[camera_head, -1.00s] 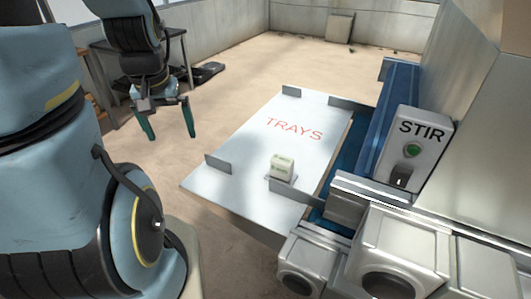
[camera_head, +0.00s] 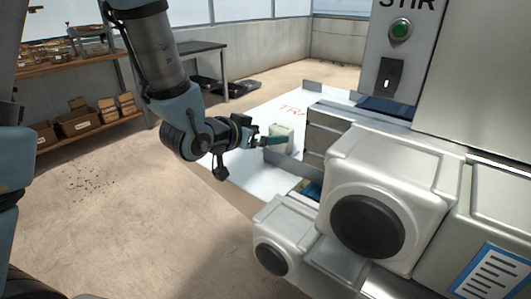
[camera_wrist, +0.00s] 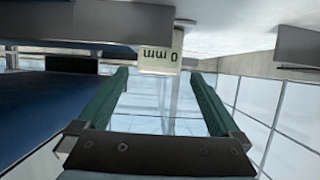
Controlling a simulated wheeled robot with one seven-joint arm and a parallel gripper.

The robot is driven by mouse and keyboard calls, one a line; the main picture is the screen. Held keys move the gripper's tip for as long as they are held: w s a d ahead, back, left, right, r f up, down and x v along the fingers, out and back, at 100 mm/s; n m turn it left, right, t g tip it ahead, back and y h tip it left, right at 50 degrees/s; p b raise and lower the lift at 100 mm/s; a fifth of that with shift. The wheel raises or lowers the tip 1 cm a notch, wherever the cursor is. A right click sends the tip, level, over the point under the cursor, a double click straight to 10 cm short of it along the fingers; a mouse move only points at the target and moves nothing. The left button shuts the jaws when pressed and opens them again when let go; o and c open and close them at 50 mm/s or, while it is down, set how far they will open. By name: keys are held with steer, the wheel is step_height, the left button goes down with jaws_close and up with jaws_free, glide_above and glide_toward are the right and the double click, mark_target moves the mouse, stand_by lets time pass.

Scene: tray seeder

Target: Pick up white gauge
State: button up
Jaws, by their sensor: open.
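The white gauge (camera_head: 281,134) is a small pale block standing on the white TRAYS board (camera_head: 262,118). In the wrist view the gauge (camera_wrist: 160,58) appears upside down, with a pale label reading "0 mm". It sits just beyond and between my two green fingertips. My gripper (camera_head: 266,141) is open and reaches in low from the left, level with the gauge. In the wrist view my gripper (camera_wrist: 160,74) has its fingers spread wider than the gauge, with nothing held. In the head view the finger partly overlaps the gauge, so contact cannot be told there.
Grey metal guides stand on the board's edges. The STIR panel (camera_head: 402,60) with a green button and the white machine housings (camera_head: 390,175) crowd the right. Shelves with boxes (camera_head: 75,120) stand at the left.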

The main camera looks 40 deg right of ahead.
mark_target(277, 133)
steer(key=x, duration=0.5)
steer(key=shift+w+p, duration=0.1)
steer(key=shift+p, duration=0.25)
steer(key=shift+p+x, duration=0.7)
steer(key=shift+x, duration=2)
steer(key=shift+f, duration=0.1)
steer(key=shift+c, duration=0.4)
steer(key=c, duration=1.2)
steer(key=shift+c, duration=0.3)
steer(key=shift+r, duration=0.2)
